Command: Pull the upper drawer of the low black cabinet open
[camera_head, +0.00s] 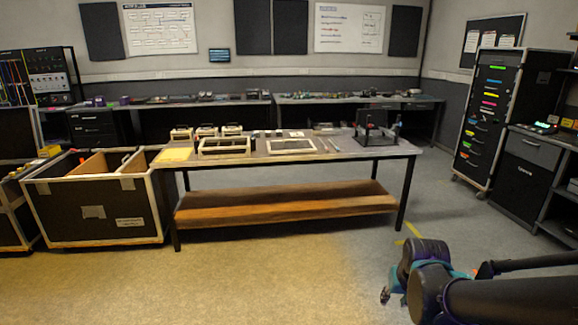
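A low black cabinet (527,172) stands at the right edge of the room. Its upper drawer (534,150) has a pale handle and looks shut. The lower front carries a small white label. My arm reaches in from the lower right corner, well in front of the cabinet and apart from it. A small dark end piece, which seems to be my gripper (386,294), shows low at the left of the arm. It is too small and partly hidden to tell whether it is open or shut.
A tall black cabinet (488,118) with coloured labels stands left of the low one. A device with a green display (545,127) sits on top. A workbench (290,158) fills the middle, with a black case (93,213) to its left. Floor before the low cabinet looks clear.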

